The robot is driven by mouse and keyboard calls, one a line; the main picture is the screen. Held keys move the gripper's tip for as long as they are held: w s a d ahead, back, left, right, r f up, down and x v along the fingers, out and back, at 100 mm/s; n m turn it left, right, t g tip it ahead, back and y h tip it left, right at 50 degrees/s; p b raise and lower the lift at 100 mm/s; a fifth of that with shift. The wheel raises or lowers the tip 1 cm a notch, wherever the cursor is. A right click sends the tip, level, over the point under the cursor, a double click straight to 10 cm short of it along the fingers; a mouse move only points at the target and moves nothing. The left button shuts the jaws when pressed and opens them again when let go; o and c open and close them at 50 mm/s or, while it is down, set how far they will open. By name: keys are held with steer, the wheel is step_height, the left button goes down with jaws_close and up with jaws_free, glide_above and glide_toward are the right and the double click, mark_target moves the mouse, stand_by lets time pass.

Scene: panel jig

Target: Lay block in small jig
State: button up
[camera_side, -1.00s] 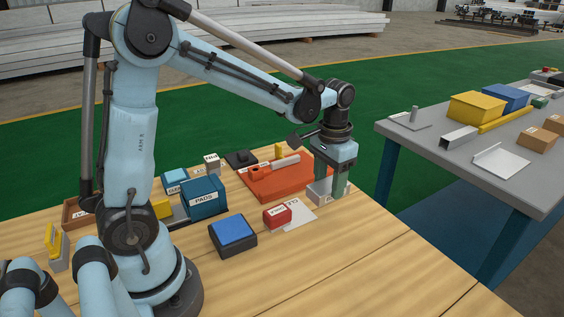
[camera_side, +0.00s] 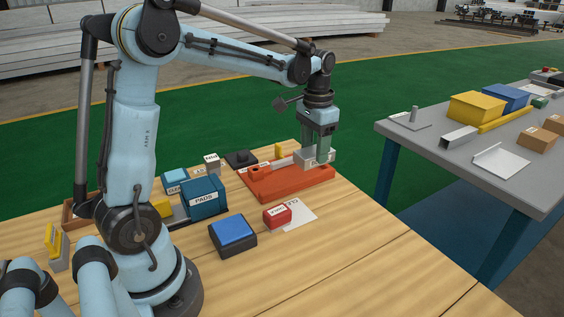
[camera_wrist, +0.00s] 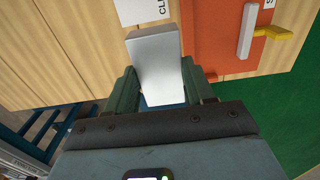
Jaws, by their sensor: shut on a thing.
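My gripper (camera_side: 318,146) is shut on a pale grey block (camera_side: 311,160) and holds it up above the table. In the wrist view the block (camera_wrist: 156,62) sits between the two green fingers and juts out ahead of them. The orange-red jig (camera_side: 292,186) lies flat on the table, and in the side view the block overlaps its right end. In the wrist view the jig (camera_wrist: 212,48) lies to the right of the block, with bare wood under the block. The jig carries a pale bar (camera_wrist: 246,30) and a yellow handle (camera_wrist: 273,33).
A red block (camera_side: 277,216) sits by a white card (camera_side: 302,210) in front of the jig. A blue-topped box (camera_side: 233,235), a blue PADS box (camera_side: 205,198) and a black piece (camera_side: 240,158) stand nearby. The front right of the table is clear.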

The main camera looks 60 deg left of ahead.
steer(key=a+f, duration=0.2)
steer(key=a, duration=0.1)
steer(key=a+f, duration=0.2)
steer(key=a, duration=0.2)
steer(key=a+f, duration=0.2)
steer(key=a, duration=0.1)
steer(key=shift+w+a+f, duration=0.25)
steer(key=shift+w+a, duration=0.1)
steer(key=shift+f, duration=2)
steer(key=shift+f, duration=0.15)
steer(key=o, duration=1)
steer(key=shift+o, duration=0.2)
